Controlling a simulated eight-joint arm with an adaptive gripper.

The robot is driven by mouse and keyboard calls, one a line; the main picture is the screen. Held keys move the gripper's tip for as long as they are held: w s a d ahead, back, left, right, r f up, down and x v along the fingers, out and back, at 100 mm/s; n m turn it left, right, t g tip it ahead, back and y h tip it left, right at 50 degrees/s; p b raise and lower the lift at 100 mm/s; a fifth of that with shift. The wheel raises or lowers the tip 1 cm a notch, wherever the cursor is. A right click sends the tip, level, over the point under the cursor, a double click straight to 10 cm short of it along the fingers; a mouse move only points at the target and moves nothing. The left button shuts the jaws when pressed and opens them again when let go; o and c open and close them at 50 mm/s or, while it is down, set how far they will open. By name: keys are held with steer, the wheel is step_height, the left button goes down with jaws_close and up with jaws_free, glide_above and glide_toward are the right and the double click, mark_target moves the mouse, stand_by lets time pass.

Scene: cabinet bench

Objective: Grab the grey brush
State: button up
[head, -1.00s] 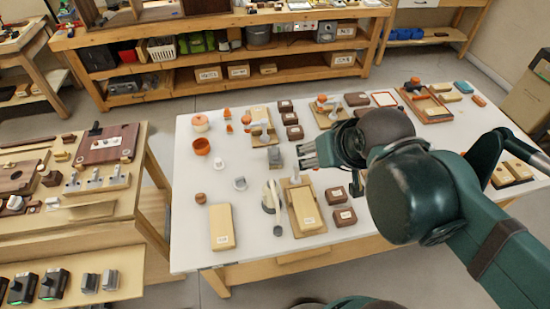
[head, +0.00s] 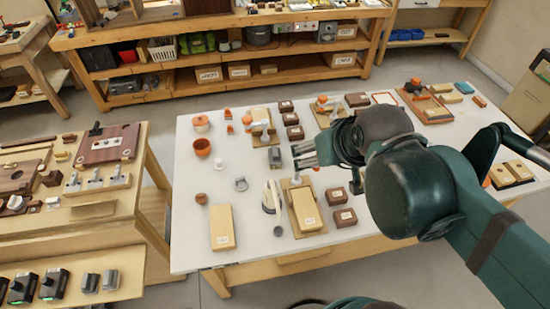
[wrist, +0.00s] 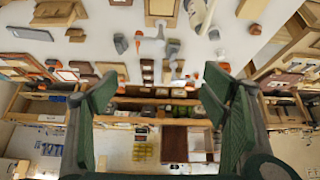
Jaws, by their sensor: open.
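A small grey block-like thing (head: 274,157), possibly the grey brush, lies on the white table just left of my gripper (head: 304,155); it is too small to make out bristles. A grey thing also shows in the wrist view (wrist: 172,50). A long pale-grey tool (head: 270,197) lies nearer, left of a wooden tray, so I cannot tell for sure which is the brush. My gripper is open and empty, its fingers pointing left above the table. In the wrist view, the two green fingers (wrist: 162,90) stand wide apart with nothing held between them.
The white table (head: 255,245) is crowded. A tan block (head: 221,227) and a wooden tray with a block (head: 318,222) lie near the front. Brown boxes (head: 336,196) sit below my gripper.

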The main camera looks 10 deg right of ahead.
steer(key=shift+w+n, duration=0.8)
steer(key=shift+w, duration=0.6)
steer(key=n+g+h+b, duration=0.35)
steer(key=n+g, duration=0.35)
steer(key=n, duration=0.8)
glide_above(273, 151)
steer(key=a, duration=0.2)
steer(key=shift+h, duration=0.45)
step_height(273, 151, down, 25)
steer(key=shift+s+f, duration=0.1)
steer(key=shift+w+a+f, duration=0.15)
steer(key=shift+w+f, duration=0.05)
steer(key=shift+f, duration=0.4)
steer(key=shift+x, duration=1.3)
steer(key=shift+b+x, duration=0.5)
steer(key=shift+x, duration=2.05)
